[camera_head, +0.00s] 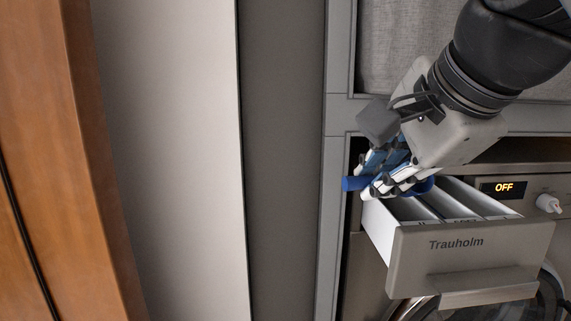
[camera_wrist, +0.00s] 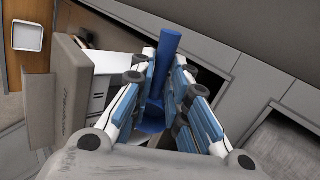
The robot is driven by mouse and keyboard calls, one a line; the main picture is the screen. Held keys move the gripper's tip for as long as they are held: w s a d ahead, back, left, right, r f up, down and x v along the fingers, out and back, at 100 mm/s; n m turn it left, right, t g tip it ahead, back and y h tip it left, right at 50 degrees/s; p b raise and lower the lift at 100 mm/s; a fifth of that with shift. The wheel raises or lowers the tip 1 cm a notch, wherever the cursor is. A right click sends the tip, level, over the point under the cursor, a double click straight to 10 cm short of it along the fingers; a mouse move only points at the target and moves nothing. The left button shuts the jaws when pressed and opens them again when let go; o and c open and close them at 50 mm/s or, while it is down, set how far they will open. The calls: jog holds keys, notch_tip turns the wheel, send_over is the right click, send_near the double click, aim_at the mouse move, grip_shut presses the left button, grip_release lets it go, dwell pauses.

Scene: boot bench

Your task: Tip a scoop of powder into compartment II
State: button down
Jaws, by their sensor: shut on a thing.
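My gripper (camera_head: 378,186) is shut on a blue scoop (camera_head: 354,184) at the back left corner of the open detergent drawer (camera_head: 402,268). The scoop's handle sticks out to the left, and its rounded end shows right of the fingers, above the drawer's back part. In the wrist view the scoop (camera_wrist: 168,50) runs between the two fingers of my gripper (camera_wrist: 165,60). The drawer has several white-walled compartments with small marks at the front; compartment II (camera_head: 421,212) appears to be the leftmost. I cannot see powder or tell how far the scoop is tilted.
The washing machine's panel has an OFF display (camera_head: 503,187) and a white knob (camera_head: 549,203). A grey cabinet frame (camera_head: 338,200) stands close left of the drawer. In the wrist view a white square tray (camera_wrist: 28,36) lies on a wooden surface (camera_wrist: 55,22).

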jog(key=shift+w+f, duration=0.15)
jog(key=shift+f, duration=0.45)
jog(key=g+p, duration=0.2)
jog(key=p, duration=0.3)
jog(key=g+p, duration=0.2)
jog(key=p, duration=0.3)
jog(key=r+g+h+p, duration=0.1)
jog(key=g+p, duration=0.2)
jog(key=p, duration=0.3)
jog(key=shift+w+a, duration=0.2)
jog(key=shift+w, duration=0.1)
jog(key=shift+r+p, duration=0.75)
jog(key=shift+p, duration=0.1)
jog(key=shift+s+r+p, duration=0.1)
jog(key=shift+r+p, duration=0.7)
jog(key=shift+r, duration=0.2)
